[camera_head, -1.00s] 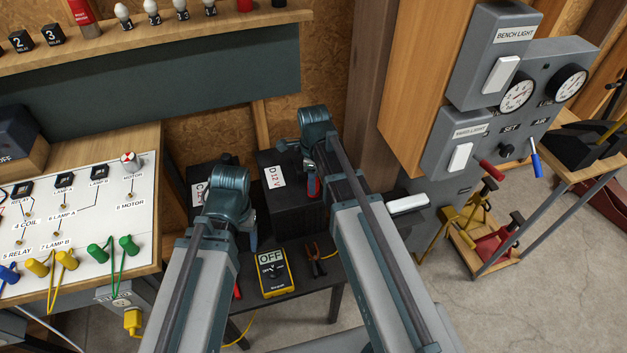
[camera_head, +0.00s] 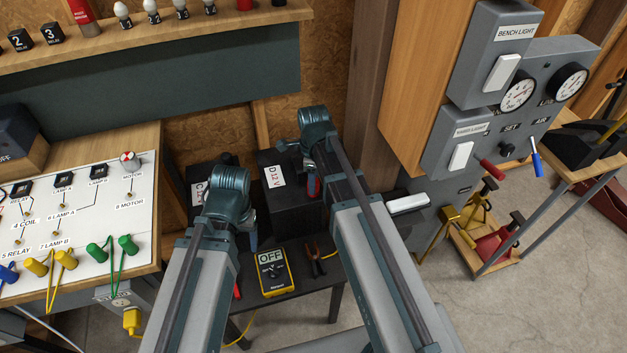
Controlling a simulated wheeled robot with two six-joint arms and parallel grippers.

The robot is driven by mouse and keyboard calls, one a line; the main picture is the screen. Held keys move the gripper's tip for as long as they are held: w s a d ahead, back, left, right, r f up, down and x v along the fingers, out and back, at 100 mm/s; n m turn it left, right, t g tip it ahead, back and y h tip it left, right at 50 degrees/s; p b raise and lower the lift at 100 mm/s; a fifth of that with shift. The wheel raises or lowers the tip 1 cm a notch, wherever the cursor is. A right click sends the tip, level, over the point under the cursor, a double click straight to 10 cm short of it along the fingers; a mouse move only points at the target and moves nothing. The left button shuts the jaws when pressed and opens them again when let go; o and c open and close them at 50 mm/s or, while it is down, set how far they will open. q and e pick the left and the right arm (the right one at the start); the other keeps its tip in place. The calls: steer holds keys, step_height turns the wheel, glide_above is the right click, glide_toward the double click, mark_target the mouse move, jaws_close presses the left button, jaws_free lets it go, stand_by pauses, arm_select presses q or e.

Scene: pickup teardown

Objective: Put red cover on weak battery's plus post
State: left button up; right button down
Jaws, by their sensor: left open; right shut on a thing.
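Two black batteries stand side by side at the back of the low dark table: battery C (camera_head: 198,190) on the left, partly hidden by my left arm, and battery D (camera_head: 290,210), labelled 12 V, on the right. No frame shows which is weak. My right gripper (camera_head: 312,180) is at the upper right of battery D, shut on a small red thing (camera_head: 312,187), seemingly the red cover. The plus posts and any contact with the cover are hidden by my arm. My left gripper (camera_head: 252,238) is open, mostly hidden behind its wrist, near battery D's front left.
A yellow multimeter (camera_head: 272,271) reading OFF lies on the low table (camera_head: 300,290), with a clamp (camera_head: 315,260) beside it. The circuit board bench (camera_head: 85,220) is at left. A grey switch panel (camera_head: 450,140) stands at right.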

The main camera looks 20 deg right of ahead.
steer(key=shift+f+b, duration=0.65)
steer(key=shift+f, duration=0.05)
steer(key=shift+c, duration=1.8)
jaws_free()
step_height(320, 180, up, 14)
steer(key=p, duration=1.4)
steer(key=shift+f, duration=0.1)
